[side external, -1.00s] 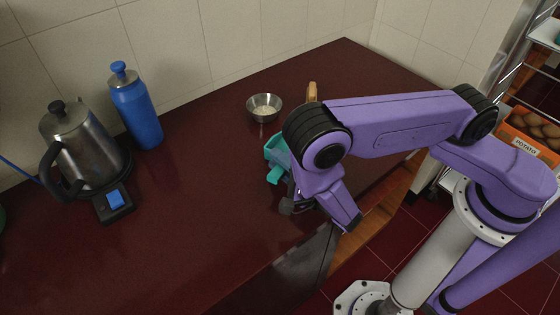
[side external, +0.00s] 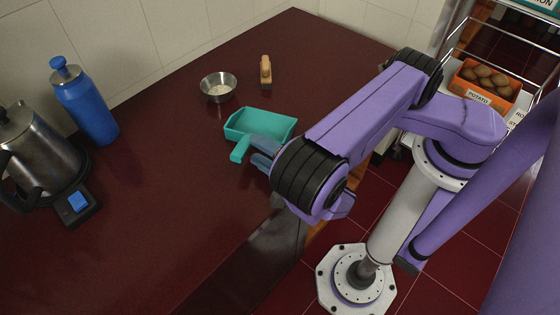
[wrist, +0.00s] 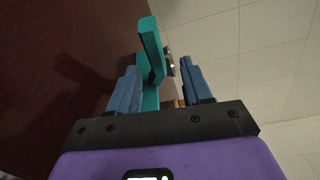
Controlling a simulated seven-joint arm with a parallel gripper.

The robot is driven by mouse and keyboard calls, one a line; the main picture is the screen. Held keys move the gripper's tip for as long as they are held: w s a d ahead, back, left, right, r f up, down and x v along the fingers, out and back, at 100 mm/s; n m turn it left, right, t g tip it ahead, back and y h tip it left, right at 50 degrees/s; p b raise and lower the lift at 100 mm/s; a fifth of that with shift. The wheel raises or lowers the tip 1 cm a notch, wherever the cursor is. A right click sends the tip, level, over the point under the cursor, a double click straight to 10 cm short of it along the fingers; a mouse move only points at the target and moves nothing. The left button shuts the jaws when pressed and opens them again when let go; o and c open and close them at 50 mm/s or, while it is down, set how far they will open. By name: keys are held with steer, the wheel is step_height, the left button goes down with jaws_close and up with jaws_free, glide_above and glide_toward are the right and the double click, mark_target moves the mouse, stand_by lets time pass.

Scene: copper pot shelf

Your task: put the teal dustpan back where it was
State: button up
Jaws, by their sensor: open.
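The teal dustpan (side external: 262,124) rests on the dark red counter in the side view, its tray toward the back and its handle (side external: 239,150) toward the front left. My gripper (side external: 253,150) is open, with its blue fingers low beside the handle and tray. In the wrist view, the teal dustpan (wrist: 152,50) shows between the two spread fingers of my gripper (wrist: 160,74). I cannot tell whether either finger touches it. Part of the tray's near side is hidden by my gripper.
A metal bowl (side external: 218,87) and a wooden-handled item (side external: 265,72) stand behind the dustpan. A blue bottle (side external: 85,101) and a kettle (side external: 40,150) on a dark base are at left. The counter's front edge drops off close to my gripper. The counter's left middle is clear.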

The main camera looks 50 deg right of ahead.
steer(key=s, duration=0.5)
steer(key=shift+s+d+r, duration=0.1)
steer(key=shift+s+r, duration=0.05)
steer(key=shift+s, duration=0.2)
steer(key=s+d+r+m+g+h, duration=0.1)
steer(key=d+r+m+g+h, duration=0.5)
steer(key=m, duration=0.6)
steer(key=d+r+m+g+h, duration=0.2)
steer(key=d+m+g+h, duration=0.2)
steer(key=d+m, duration=0.6)
steer(key=s+r+m+g+y, duration=0.7)
steer(key=s+r+m+y, duration=0.1)
steer(key=m, duration=1)
steer(key=shift+s+y, duration=0.6)
steer(key=shift+y, duration=0.1)
steer(key=shift+a, duration=0.1)
